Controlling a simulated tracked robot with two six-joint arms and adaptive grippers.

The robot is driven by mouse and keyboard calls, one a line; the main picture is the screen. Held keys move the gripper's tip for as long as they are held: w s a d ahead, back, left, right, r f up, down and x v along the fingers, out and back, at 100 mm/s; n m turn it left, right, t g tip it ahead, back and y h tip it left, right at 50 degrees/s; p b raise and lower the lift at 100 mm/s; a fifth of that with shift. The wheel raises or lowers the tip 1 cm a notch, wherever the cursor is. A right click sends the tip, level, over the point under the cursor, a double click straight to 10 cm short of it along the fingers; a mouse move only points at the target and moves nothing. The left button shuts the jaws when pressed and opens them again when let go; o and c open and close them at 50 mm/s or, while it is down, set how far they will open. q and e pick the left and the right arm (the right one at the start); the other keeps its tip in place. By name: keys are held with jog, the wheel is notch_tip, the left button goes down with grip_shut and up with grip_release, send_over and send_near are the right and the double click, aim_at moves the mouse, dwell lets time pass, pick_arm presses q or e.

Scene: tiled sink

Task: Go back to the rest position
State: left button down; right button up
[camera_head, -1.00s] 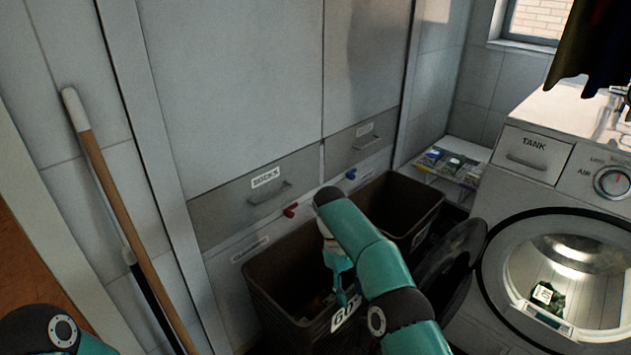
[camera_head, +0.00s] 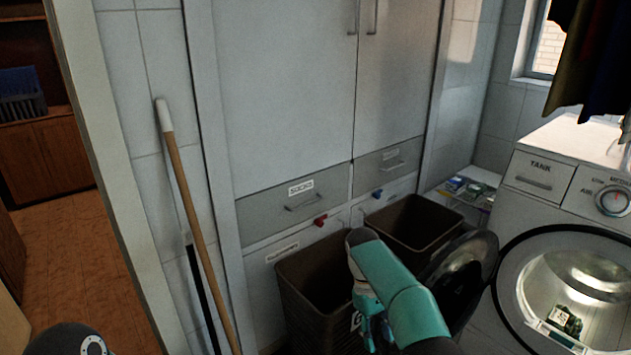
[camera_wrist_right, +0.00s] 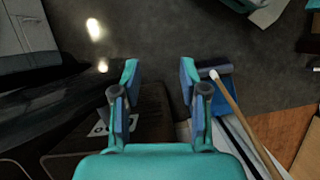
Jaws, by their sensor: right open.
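My right arm reaches up from the bottom of the head view, and its teal gripper (camera_head: 368,322) points down in front of the left dark laundry bin (camera_head: 300,290). In the right wrist view the two fingers of my right gripper (camera_wrist_right: 160,80) are wide apart, with nothing between them but dark floor. Part of that head-view gripper is hidden by its own arm. A dark joint of my left arm shows at the bottom left corner of the head view; the left gripper itself is out of the picture.
A second dark bin (camera_head: 415,222) stands behind, towards the right. The washing machine (camera_head: 520,245) has its round door (camera_head: 462,275) swung open beside the bins. A wooden-handled stick (camera_head: 190,190) leans on the tiled wall. A doorway with brown floor (camera_head: 80,255) opens at the left.

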notch_tip(320, 180, down, 11)
jog(key=s+y, duration=0.2)
jog(key=s+a+f+m+t+y, duration=0.35)
jog(key=s+f, duration=0.75)
jog(key=s, duration=0.4)
jog(key=s+d+r+m, duration=0.2)
jog(key=s+m, duration=0.3)
jog(key=s, duration=0.6)
notch_tip(320, 180, up, 17)
jog(key=p, duration=1.7)
jog(key=shift+r+t+y, duration=0.15)
jog(key=shift+t+y, duration=0.2)
jog(key=shift+t, duration=0.1)
jog(key=shift+a+n, duration=0.1)
jog(key=shift+n, duration=0.15)
